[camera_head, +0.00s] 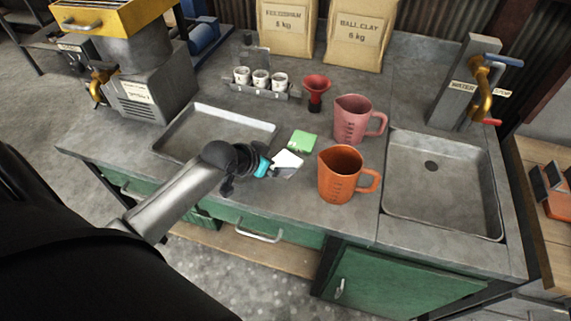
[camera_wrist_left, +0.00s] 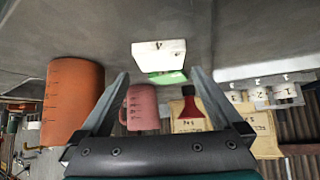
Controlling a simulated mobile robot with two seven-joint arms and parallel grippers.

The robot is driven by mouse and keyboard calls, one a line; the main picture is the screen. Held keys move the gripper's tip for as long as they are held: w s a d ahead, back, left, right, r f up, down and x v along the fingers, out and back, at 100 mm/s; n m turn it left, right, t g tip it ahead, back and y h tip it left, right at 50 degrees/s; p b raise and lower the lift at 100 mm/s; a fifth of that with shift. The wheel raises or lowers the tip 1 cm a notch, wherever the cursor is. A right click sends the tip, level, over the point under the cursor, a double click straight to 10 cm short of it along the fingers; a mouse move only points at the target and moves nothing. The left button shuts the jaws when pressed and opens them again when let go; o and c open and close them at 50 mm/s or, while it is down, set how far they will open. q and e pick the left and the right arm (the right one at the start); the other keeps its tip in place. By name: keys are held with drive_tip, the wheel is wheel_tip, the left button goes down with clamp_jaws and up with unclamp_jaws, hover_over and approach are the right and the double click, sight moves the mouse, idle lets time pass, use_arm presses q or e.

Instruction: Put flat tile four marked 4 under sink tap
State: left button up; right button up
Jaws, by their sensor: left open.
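A white tile (camera_head: 288,160) lies on the grey counter just ahead of my left gripper (camera_head: 284,171). In the left wrist view the white tile (camera_wrist_left: 155,50) shows a small dark mark that looks like a 4. A green tile (camera_head: 302,141) lies just behind it, and also shows in the left wrist view (camera_wrist_left: 170,77). My left gripper is open and empty, its two fingers pointing toward the tiles. The sink (camera_head: 445,192) is at the right, with a brass tap (camera_head: 484,95) on a grey post at its back. My right gripper is not in view.
An orange jug (camera_head: 341,172) and a pink jug (camera_head: 352,119) stand between the tiles and the sink. A red funnel (camera_head: 316,91) and a rack of white cups (camera_head: 262,88) stand behind. A shallow tray (camera_head: 190,149) is at the left. The sink basin looks empty.

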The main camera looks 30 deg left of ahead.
sight(285, 162)
use_arm(q)
drive_tip(key=shift+b+x, duration=0.5)
drive_tip(key=shift+x, duration=1.5)
drive_tip(key=shift+s+f, duration=0.1)
drive_tip(key=shift+s, duration=0.05)
drive_tip(key=shift+a, duration=0.1)
drive_tip(key=c, duration=1.4)
